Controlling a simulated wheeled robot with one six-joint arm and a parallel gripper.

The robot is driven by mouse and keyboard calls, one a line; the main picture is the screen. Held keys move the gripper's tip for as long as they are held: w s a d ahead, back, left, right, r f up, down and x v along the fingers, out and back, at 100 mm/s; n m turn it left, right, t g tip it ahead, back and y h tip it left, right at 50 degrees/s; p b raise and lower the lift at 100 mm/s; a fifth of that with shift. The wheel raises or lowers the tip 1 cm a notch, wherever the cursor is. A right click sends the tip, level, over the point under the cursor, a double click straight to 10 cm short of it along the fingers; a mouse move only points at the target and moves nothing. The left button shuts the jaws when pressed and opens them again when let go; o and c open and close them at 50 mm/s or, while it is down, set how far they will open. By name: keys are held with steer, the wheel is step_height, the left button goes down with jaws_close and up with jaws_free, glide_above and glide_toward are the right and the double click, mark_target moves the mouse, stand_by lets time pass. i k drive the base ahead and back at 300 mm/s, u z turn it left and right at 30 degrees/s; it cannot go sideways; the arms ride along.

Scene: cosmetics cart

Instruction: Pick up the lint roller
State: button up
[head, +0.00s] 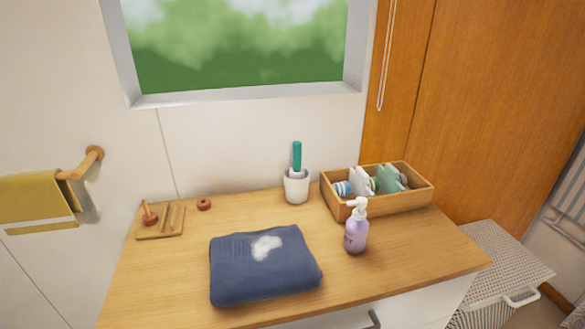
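A teal handle (297,156) stands upright in a white cup (296,188) at the back middle of the wooden counter. It looks like the handle of the lint roller, with a white part showing just above the cup's rim. The lower part is hidden inside the cup. My gripper is not in view.
A folded navy cloth (262,281) with white fluff (266,247) lies on the counter (150,290) in front. A lilac pump bottle (356,234) and a wooden box (390,206) of small items stand right of the cup. A slotted wooden tray (164,222) is left.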

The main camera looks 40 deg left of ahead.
mark_target(296, 173)
steer(key=u, duration=0.5)
steer(key=i, duration=0.75)
steer(key=u, duration=0.9)
steer(key=i, duration=0.3)
steer(key=u, duration=0.2)
